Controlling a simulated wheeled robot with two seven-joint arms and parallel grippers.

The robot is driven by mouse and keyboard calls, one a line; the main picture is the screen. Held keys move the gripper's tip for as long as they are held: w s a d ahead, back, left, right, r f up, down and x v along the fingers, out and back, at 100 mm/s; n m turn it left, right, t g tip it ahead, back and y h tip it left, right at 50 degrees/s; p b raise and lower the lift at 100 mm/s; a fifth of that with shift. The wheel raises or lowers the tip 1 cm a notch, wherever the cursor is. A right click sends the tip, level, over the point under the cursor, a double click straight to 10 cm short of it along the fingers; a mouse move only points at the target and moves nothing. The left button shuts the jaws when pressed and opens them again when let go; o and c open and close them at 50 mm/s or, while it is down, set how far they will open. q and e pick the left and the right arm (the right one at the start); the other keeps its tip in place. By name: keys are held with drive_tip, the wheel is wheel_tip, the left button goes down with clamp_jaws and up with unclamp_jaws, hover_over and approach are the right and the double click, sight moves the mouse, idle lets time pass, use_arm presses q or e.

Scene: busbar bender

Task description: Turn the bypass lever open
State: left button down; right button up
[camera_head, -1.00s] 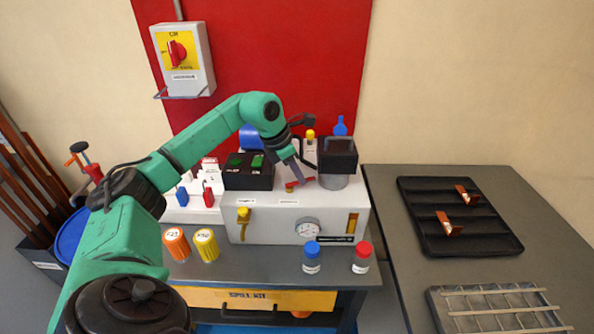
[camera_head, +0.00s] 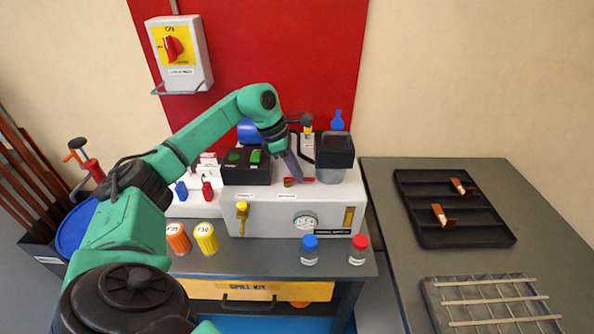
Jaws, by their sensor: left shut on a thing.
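A small red lever (camera_head: 305,179) with a yellow pivot sits on top of the white bender housing (camera_head: 270,211); I take it to be the bypass lever, though the label in front of it is too small to read. My left gripper (camera_head: 296,176) reaches down from the left and is shut on the red lever. The fingers hide part of the lever, so its exact angle is hard to tell. A yellow lever (camera_head: 242,214) hangs down on the housing's front, apart from the gripper. My right gripper is not in view.
A dark square-topped container (camera_head: 335,150) stands close right of the gripper. A black box with green switches (camera_head: 246,167) stands close left. A gauge (camera_head: 305,222) is on the front. Orange (camera_head: 178,238) and yellow (camera_head: 206,238) jars and capped bottles (camera_head: 310,250) stand before the housing.

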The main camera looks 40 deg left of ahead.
use_arm(q)
drive_tip(key=c, duration=0.9)
unclamp_jaws()
drive_tip(key=shift+a+r, duration=0.1)
drive_tip(key=shift+r, duration=0.15)
drive_tip(key=v, duration=1.4)
drive_tip(key=shift+s, duration=0.2)
